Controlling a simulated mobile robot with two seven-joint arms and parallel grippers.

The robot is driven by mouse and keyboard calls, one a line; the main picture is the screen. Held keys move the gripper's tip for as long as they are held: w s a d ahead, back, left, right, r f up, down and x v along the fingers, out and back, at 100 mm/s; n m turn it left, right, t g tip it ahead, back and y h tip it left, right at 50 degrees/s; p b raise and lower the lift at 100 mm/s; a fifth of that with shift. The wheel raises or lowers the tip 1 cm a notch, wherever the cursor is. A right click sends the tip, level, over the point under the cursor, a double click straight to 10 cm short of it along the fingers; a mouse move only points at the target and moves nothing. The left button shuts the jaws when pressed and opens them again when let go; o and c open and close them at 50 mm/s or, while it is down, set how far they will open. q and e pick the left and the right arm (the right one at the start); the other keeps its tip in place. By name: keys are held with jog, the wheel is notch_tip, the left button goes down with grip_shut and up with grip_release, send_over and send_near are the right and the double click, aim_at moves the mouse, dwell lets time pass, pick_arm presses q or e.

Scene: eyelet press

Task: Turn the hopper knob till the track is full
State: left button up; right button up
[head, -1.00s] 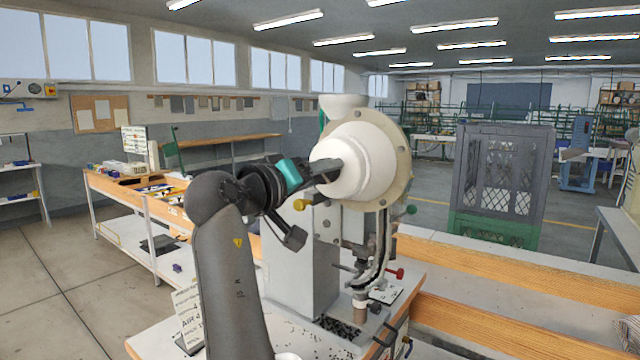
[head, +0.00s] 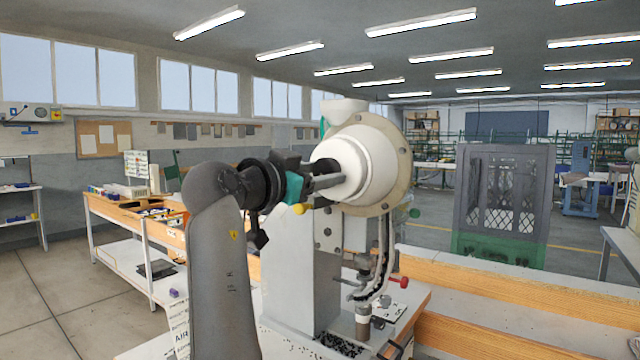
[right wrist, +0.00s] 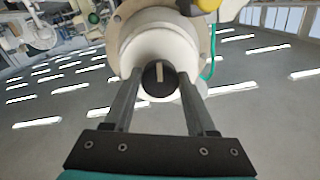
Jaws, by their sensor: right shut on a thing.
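The white hopper (head: 378,165) is a drum on top of the grey press (head: 291,270). Its knob (right wrist: 159,75) is round and black with a pale line, seen in the right wrist view on the drum's front. My right gripper (head: 338,180) reaches the drum from the left, and its fingers lie on both sides of the knob, shut on it. In the head view the fingers and wrist hide the knob. The curved track (head: 385,250) runs down from the hopper to the press head. How full it is cannot be told at this size. My left gripper is not in view.
A red-tipped lever (head: 398,282) sticks out right of the track. Dark small pieces (head: 340,344) lie at the press foot. A wooden-edged bench (head: 520,294) runs to the right, with a grey and green crate (head: 503,205) behind. A workbench (head: 135,212) stands at the left.

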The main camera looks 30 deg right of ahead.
jog(key=m+b, duration=0.1)
jog(key=m, duration=0.2)
jog(key=shift+m, duration=0.4)
jog(key=shift+m+b, duration=0.6)
jog(key=shift+m, duration=1.1)
jog(key=shift+w+r+m+b, duration=0.1)
jog(key=shift+m+b, duration=0.3)
jog(key=shift+m, duration=0.2)
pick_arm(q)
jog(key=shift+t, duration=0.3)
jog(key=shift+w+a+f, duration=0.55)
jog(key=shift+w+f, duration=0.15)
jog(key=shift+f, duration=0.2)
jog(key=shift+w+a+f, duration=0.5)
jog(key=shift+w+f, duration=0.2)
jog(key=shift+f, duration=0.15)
pick_arm(e)
jog(key=shift+m, duration=0.6)
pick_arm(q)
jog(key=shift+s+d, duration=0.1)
pick_arm(e)
jog(key=o, duration=1.4)
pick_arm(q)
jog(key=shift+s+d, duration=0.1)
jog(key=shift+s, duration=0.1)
